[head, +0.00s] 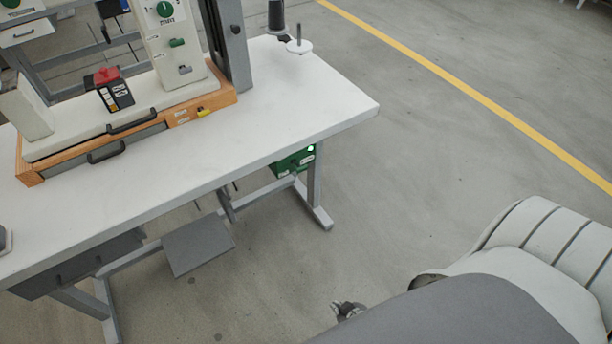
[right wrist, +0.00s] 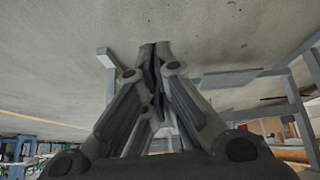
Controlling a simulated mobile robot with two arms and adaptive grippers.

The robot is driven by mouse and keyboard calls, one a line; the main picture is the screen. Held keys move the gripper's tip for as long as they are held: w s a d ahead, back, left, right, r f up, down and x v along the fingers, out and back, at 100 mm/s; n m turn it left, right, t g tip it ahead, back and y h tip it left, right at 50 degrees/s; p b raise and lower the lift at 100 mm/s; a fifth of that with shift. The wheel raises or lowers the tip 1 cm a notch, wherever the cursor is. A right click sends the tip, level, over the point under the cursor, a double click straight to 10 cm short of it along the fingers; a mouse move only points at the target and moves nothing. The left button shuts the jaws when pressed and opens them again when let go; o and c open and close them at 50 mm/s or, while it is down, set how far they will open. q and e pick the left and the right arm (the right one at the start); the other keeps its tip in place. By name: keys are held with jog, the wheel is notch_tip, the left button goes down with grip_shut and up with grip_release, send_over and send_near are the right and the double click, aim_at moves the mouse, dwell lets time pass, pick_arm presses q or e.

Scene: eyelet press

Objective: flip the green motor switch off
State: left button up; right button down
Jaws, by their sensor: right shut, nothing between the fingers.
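A green box (head: 293,161), which looks like the motor switch, hangs under the right end of the white table. The tabletop edge hides its upper part. A small bright white spot shows on it, and its on or off position is too small to tell. My right gripper (head: 347,309) is low over the floor, in front of the table and well apart from the green box. In the right wrist view its fingers (right wrist: 155,52) are shut with nothing between them. My left gripper is in neither view.
The white table (head: 290,110) carries a sewing-type machine on a wooden base (head: 225,98). A grey pedal plate (head: 198,245) and leg bars (head: 314,180) are below; the plate also shows in the right wrist view (right wrist: 230,78). The floor right of the table is clear.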

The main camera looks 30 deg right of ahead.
aim_at(298, 166)
jog(key=w+d+r+m+t+b, duration=0.1)
jog(key=w+d+r+t+b, duration=0.2)
jog(key=w+r, duration=0.45)
jog(key=w+d+r+t+b, duration=0.2)
jog(key=w+r+t+b, duration=0.3)
jog(key=w, duration=0.4)
pick_arm(q)
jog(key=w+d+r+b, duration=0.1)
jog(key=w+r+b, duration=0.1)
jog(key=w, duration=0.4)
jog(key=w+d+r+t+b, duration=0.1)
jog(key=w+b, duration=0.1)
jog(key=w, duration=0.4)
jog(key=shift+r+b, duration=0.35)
jog(key=shift+b, duration=0.05)
pick_arm(e)
jog(key=w+r+t, duration=0.1)
jog(key=r+t, duration=0.2)
jog(key=r, duration=0.8)
jog(key=w+d+r+t, duration=0.1)
jog(key=r+t, duration=0.3)
jog(key=r, duration=0.8)
jog(key=shift+w+d+r, duration=0.15)
jog(key=shift+w+d, duration=0.15)
jog(key=shift+w, duration=0.35)
